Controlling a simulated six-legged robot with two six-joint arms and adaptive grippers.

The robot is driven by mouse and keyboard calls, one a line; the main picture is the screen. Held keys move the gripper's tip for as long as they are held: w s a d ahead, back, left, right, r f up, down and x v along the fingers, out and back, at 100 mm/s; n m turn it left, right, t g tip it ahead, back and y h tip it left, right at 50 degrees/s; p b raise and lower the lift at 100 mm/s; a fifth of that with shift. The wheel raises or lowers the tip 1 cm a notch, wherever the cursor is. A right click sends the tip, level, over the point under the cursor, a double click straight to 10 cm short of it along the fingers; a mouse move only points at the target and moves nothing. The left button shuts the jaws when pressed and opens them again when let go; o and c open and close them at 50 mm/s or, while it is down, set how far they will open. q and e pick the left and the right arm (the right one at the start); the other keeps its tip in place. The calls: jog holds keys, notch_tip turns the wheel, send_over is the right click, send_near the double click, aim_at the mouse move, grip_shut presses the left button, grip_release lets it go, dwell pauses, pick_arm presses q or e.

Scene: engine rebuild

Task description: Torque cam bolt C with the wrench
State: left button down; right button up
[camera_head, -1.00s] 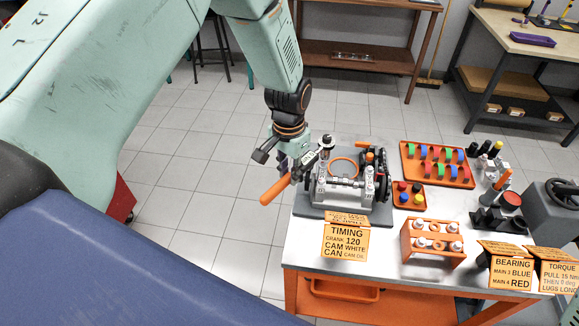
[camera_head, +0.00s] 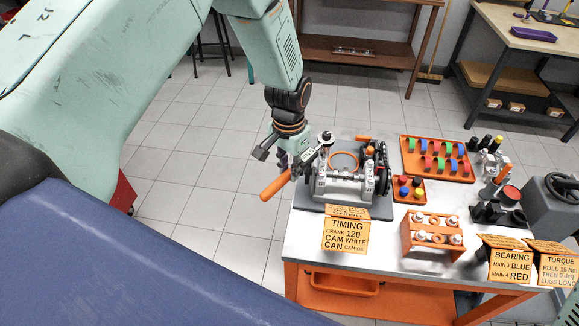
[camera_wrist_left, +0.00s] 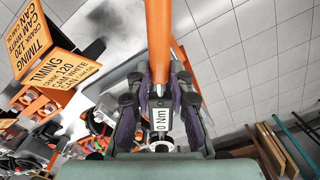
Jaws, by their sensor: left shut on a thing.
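The torque wrench has an orange handle (camera_head: 275,187) that sticks out to the left of the engine block (camera_head: 345,188) in the head view. My left gripper (camera_head: 293,163) is shut on the wrench near its display; the handle (camera_wrist_left: 158,40) and gripper (camera_wrist_left: 160,98) show in the left wrist view. The display (camera_wrist_left: 160,119) reads 0 Nm. The wrench's head end reaches the engine's left upper side, under a dark upright part (camera_head: 326,138). Cam bolt C cannot be told apart, and I cannot tell whether the wrench sits on a bolt. My right gripper is out of view.
The engine stands on a grey plate at the left of the workbench. A timing sign (camera_head: 347,233) is in front, an orange rack (camera_head: 432,231) to its right. Orange trays (camera_head: 409,189) with coloured parts lie behind. Open floor (camera_head: 215,215) is left of the bench.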

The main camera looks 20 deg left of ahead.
pick_arm(q)
jog(key=shift+w+f, duration=0.1)
jog(key=shift+w, duration=0.05)
jog(key=shift+f, duration=0.1)
dwell(0.3)
jog(key=shift+f+b, duration=0.7)
jog(key=shift+f, duration=0.1)
dwell(0.9)
jog(key=shift+a, duration=0.15)
jog(key=shift+w+a+m, duration=0.25)
jog(key=shift+a+m, duration=0.35)
jog(key=shift+a, duration=0.1)
jog(key=shift+w+a+m, duration=0.3)
jog(key=shift+a+m, duration=0.2)
jog(key=shift+a, duration=0.15)
dwell(0.3)
jog(key=shift+w+a, duration=0.1)
jog(key=shift+a, duration=0.05)
